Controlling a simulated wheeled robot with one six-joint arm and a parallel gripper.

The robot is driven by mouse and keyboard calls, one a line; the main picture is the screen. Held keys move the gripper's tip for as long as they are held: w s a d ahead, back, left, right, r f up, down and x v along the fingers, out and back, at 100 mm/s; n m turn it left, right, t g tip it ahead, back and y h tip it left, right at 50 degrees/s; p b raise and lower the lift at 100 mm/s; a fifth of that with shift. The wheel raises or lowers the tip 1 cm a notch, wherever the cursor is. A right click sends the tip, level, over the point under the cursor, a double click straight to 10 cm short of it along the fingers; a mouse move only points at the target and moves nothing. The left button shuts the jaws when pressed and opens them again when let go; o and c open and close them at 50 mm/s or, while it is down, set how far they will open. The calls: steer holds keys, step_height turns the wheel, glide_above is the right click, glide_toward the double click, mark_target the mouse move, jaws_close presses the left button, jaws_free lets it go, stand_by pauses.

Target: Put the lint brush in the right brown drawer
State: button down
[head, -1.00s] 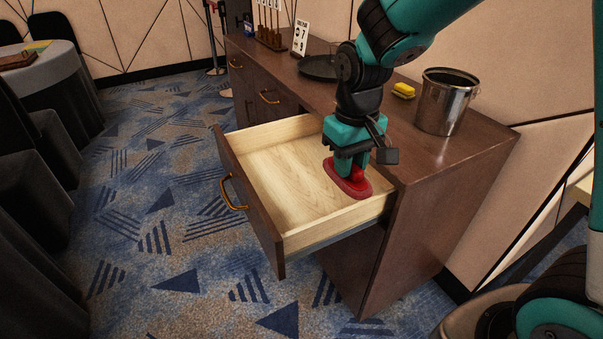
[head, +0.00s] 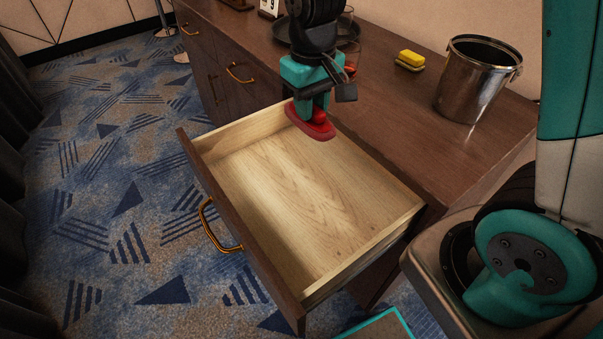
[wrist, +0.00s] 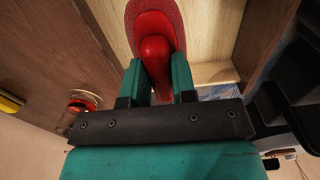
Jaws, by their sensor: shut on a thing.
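The lint brush (head: 311,127) is red, with a flat oval pad and a rounded handle. My gripper (head: 316,105) points down and is shut on its handle. It holds the brush above the far end of the open right brown drawer (head: 300,205), near the drawer's back corner by the cabinet top. The drawer has a pale wood inside and is empty. In the wrist view the red brush (wrist: 155,45) sits between the green fingers (wrist: 159,80), and part of its pad is cut off by the top edge.
On the brown cabinet top (head: 395,130) stand a metal bucket (head: 475,80), a yellow sponge (head: 410,59) and a dark round tray (head: 345,32). Closed drawers with brass handles (head: 240,73) lie to the left. Patterned carpet (head: 110,180) lies in front.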

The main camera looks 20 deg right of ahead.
step_height(320, 180, down, 20)
steer(key=shift+r+b, duration=0.1)
steer(key=shift+b, duration=0.7)
steer(key=c, duration=0.9)
jaws_free()
steer(key=shift+c, duration=0.2)
step_height(320, 180, up, 12)
steer(key=s+a+r+n+y, duration=0.2)
steer(key=s+a+r, duration=0.1)
steer(key=s+r, duration=0.5)
steer(key=s+a+r+n+y, duration=0.2)
steer(key=s+a+r+n, duration=0.1)
steer(key=s+r, duration=0.5)
steer(key=s+a, duration=0.1)
steer(key=s, duration=0.1)
steer(key=shift+s+p, duration=0.35)
